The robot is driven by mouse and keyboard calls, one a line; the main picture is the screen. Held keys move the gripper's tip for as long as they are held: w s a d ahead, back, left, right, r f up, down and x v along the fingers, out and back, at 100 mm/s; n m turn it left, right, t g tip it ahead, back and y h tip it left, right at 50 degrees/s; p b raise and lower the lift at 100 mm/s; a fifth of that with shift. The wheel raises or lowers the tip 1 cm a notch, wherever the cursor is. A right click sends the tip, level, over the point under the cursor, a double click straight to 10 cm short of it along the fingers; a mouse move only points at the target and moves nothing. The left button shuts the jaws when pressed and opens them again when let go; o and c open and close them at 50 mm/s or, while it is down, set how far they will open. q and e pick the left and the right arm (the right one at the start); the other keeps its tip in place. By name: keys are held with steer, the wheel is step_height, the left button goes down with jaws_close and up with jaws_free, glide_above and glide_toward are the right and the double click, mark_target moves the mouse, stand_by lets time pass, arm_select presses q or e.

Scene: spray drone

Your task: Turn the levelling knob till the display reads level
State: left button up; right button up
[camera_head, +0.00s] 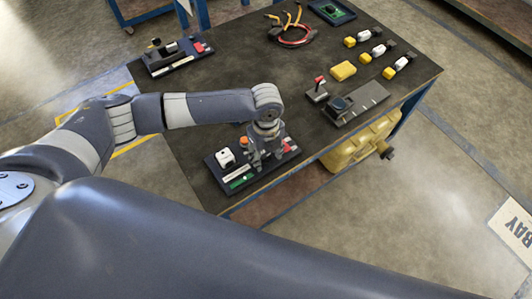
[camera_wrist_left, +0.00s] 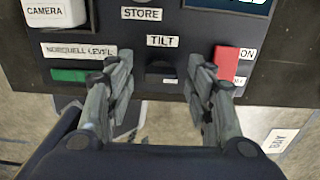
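The dark panel (camera_head: 263,176) lies at the near edge of the table. In the left wrist view a black knob (camera_wrist_left: 161,72) sits under a TILT label. A dark display (camera_wrist_left: 232,4) with bright characters is cut off at the top edge, so its reading cannot be made out. A green strip (camera_wrist_left: 70,75) lies under a label ending in LEVEL. My left gripper (camera_head: 264,157) is over the panel, fingers pointing down. In the wrist view its fingers (camera_wrist_left: 160,78) are apart, one each side of the knob, with gaps visible. My right gripper is not in view.
A white camera box (camera_head: 225,157) and a red switch (camera_wrist_left: 227,62) flank the knob on the panel. Another panel (camera_head: 178,56), a cable coil (camera_head: 293,34), a yellow block (camera_head: 343,70) and a joystick unit (camera_head: 357,103) stand farther off. The table's middle is mostly clear.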

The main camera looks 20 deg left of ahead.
arm_select(q)
steer(key=c, duration=0.8)
steer(key=shift+c, duration=0.2)
steer(key=shift+r+m+p, duration=0.1)
steer(key=shift+m+p, duration=0.7)
steer(key=shift+m, duration=0.5)
steer(key=shift+m+p, duration=0.6)
steer(key=shift+m, duration=1.1)
steer(key=o, duration=1.1)
steer(key=shift+c, duration=0.2)
